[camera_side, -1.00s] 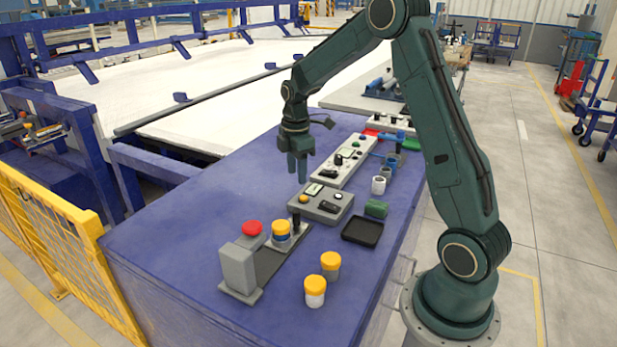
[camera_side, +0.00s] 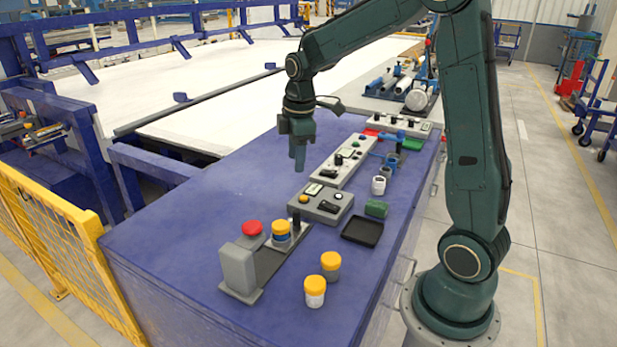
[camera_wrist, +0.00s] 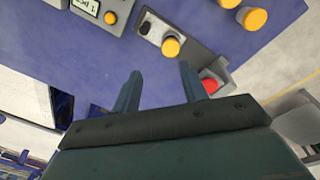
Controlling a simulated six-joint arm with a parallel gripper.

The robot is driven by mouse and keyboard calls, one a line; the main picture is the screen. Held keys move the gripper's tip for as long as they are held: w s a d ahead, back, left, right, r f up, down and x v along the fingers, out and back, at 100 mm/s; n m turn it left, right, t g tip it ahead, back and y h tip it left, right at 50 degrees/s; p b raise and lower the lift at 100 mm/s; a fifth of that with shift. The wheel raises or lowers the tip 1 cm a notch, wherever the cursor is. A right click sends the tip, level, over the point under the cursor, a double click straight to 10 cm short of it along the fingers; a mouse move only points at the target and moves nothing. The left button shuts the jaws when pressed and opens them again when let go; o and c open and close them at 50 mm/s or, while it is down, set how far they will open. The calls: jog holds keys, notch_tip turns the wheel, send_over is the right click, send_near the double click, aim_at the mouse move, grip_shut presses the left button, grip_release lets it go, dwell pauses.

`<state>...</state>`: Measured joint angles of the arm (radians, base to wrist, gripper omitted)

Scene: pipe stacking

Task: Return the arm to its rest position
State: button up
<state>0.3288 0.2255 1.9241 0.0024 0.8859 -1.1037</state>
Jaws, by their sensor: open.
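My gripper (camera_side: 299,158) hangs pointing down above the blue tabletop, behind the grey control box, with nothing between its fingers. In the wrist view its two fingers (camera_wrist: 158,88) are spread apart and empty over bare blue table. Two more yellow-capped pieces, one grey (camera_side: 330,265) and one white (camera_side: 314,291), stand upright on the table to the right of the fixture.
A grey control box (camera_side: 321,203), a long light panel (camera_side: 346,160), a black tray (camera_side: 362,231) and a green block (camera_side: 377,208) stand along the right side. The table's left part (camera_side: 190,225) is clear. A yellow fence (camera_side: 60,240) stands at left.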

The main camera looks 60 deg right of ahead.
jog(key=s+a+r+m+t, duration=0.1)
jog(key=s+a+r+m, duration=0.1)
jog(key=s, duration=0.5)
jog(key=s+a+r+m+t, duration=0.2)
jog(key=s+a+r+m, duration=0.1)
jog(key=s+a, duration=0.4)
jog(key=s+a+r+m+t, duration=0.1)
jog(key=s+a+r+m, duration=0.2)
jog(key=s, duration=0.4)
jog(key=shift+a+m, duration=0.4)
jog(key=shift+a, duration=0.25)
